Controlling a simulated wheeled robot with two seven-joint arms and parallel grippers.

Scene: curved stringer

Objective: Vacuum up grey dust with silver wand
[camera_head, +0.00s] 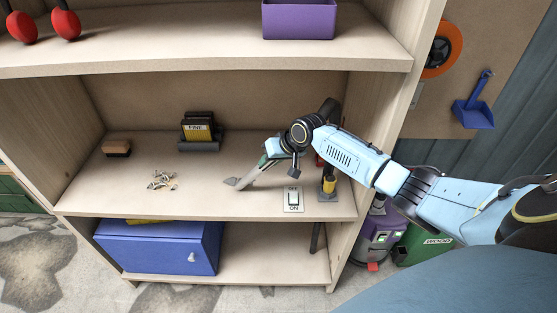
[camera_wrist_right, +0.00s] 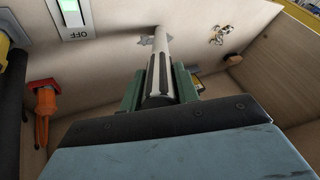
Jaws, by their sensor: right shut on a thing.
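My right gripper (camera_head: 274,150) reaches over the middle shelf and is shut on the silver wand (camera_head: 256,175). The wand slants down to the left, its lower end close to the shelf board. The wand also runs away from the green gripper fingers (camera_wrist_right: 160,88) in the right wrist view (camera_wrist_right: 163,48). A jagged grey patch, apparently the grey dust (camera_head: 231,182), lies beside the wand's end; it also shows in the wrist view (camera_wrist_right: 146,40), partly hidden by the wand. I cannot tell whether the wand touches it. My left gripper is not in view.
A yellow-black tool (camera_head: 328,181) stands right.

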